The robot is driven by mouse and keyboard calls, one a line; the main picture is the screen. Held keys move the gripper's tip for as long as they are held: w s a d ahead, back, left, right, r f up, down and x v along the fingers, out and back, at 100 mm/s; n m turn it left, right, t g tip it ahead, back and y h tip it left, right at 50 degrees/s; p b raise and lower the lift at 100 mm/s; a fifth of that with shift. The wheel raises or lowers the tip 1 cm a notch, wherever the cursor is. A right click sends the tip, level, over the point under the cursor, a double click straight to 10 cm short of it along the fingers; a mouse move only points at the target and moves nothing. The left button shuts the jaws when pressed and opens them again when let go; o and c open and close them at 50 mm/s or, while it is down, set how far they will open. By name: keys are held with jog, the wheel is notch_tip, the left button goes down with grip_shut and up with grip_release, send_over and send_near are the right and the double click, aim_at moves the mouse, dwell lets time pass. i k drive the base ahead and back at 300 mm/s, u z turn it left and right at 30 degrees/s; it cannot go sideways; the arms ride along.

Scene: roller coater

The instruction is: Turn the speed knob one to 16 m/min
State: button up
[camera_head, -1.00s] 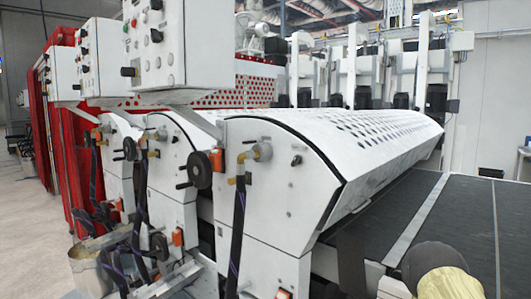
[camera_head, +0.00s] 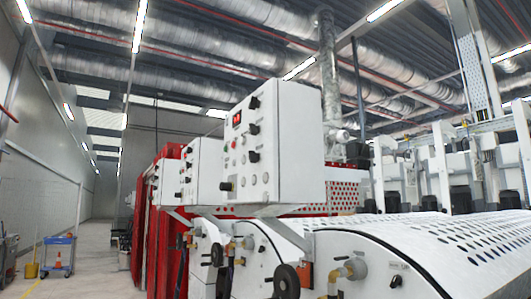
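The nearest white control box (camera_head: 295,150) stands near the middle of the view, above the coater, with its panel facing left. The panel carries a small red lit display (camera_head: 237,117), whose digits are too small to read. A column of black knobs runs along its right side: an upper knob (camera_head: 254,102), a middle knob (camera_head: 254,129) and a lower knob (camera_head: 254,156). A larger black knob or switch (camera_head: 226,186) sticks out at the lower left. I cannot tell which is speed knob one, as labels are unreadable. My gripper is not in view.
More control boxes (camera_head: 207,165) stand behind to the left. White perforated hoods (camera_head: 440,245) fill the lower right, with a black handwheel (camera_head: 287,281) at the near end. A blue trolley (camera_head: 58,253) stands far left. The floor aisle (camera_head: 100,270) at left looks mostly clear.

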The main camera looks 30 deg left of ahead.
aim_at(223, 186)
jog(key=u, duration=2.75)
jog(key=i, duration=2.7)
jog(key=z, duration=3.3)
